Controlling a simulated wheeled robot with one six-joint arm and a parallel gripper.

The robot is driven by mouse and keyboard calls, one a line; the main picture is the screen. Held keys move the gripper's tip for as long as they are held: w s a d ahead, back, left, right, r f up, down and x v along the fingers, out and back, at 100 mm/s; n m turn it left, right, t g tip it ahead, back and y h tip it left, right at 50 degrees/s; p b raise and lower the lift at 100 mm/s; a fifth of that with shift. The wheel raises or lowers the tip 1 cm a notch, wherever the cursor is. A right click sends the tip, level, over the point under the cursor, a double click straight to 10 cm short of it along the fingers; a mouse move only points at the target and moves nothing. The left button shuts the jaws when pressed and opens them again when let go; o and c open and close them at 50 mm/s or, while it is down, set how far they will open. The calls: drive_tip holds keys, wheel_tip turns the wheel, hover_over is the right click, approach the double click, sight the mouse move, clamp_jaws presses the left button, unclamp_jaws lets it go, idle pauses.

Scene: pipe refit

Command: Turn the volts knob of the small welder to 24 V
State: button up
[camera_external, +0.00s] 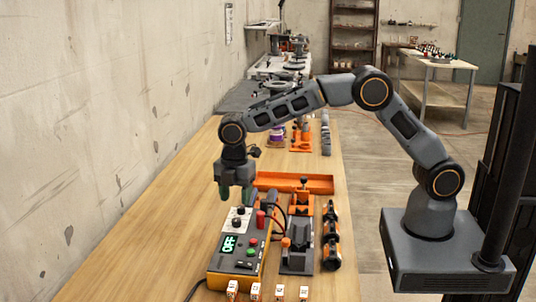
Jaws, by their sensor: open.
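The small welder (235,266) is a dark and yellow box near the front of the wooden bench. Its lit green display (228,244) seems to read "OFF". Black knobs (238,217) sit on a pale panel at its far end; which one is the volts knob, and where it points, is too small to tell. Red and green buttons (252,247) are beside the display. My gripper (236,194) is open and empty, pointing down close above the welder's knob end. Whether a finger touches a knob cannot be told from this view.
An orange tray (297,183) lies behind the welder. An orange and grey clamp fixture (299,235) and a dark tool (331,235) lie to its right. Several small white and orange blocks (255,291) line the front. The wall is left; bare bench (135,240) lies between.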

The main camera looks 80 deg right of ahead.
sight(237, 218)
wheel_tip(237, 218, down, 7)
drive_tip(key=shift+r, duration=0.1)
idle(0.3)
drive_tip(key=c, duration=0.9)
